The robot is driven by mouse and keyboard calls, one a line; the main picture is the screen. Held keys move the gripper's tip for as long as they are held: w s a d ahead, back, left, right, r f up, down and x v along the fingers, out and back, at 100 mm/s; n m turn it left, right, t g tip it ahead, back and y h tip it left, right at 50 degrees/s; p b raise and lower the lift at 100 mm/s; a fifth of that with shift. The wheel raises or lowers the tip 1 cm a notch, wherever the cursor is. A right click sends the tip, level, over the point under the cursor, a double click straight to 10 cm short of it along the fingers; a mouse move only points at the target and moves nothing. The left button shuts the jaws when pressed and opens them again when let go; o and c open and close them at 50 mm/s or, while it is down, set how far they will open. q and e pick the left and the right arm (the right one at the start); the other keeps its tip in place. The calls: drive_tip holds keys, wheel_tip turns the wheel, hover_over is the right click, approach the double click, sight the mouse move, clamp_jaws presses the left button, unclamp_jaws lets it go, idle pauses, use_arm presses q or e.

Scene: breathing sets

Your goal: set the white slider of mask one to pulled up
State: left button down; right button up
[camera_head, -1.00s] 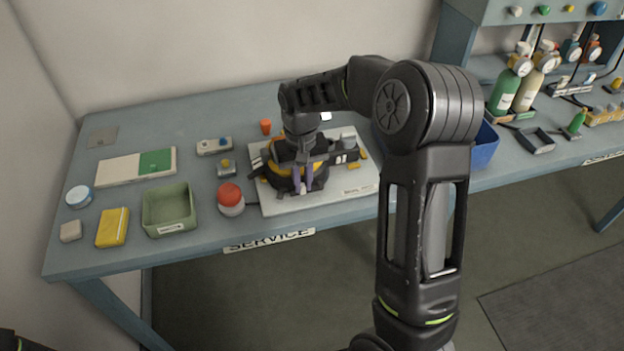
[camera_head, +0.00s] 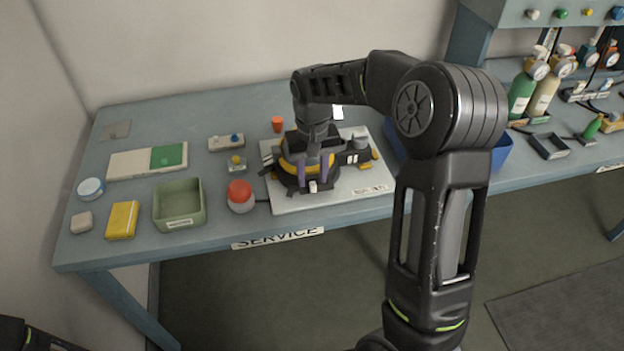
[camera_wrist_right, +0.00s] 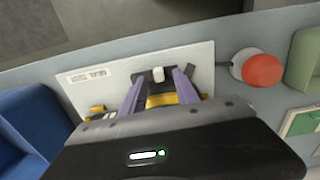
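The mask (camera_head: 292,175), black with a yellow band, lies on a white board on the table, partly hidden under my right gripper. Its white slider (camera_head: 313,187) shows at the front edge; it also shows in the right wrist view (camera_wrist_right: 158,74). I cannot tell its height setting. My right gripper (camera_head: 315,171) points down over the mask with its purple fingers apart. In the right wrist view the fingertips (camera_wrist_right: 158,80) stand on either side of the slider, with gaps to it. My left gripper is not in view; only a dark piece of that arm shows bottom left.
The white board (camera_head: 340,196) has a label at its front right. A red-topped button (camera_head: 240,194) stands left of it. A green bin (camera_head: 178,207) and yellow box (camera_head: 122,220) are further left. A blue bin (camera_head: 500,151) is to the right, partly behind my arm.

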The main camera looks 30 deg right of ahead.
sight(312, 184)
wheel_tip(312, 184, up, 6)
drive_tip(key=shift+f+b, duration=0.1)
drive_tip(key=shift+b, duration=0.25)
idle(0.4)
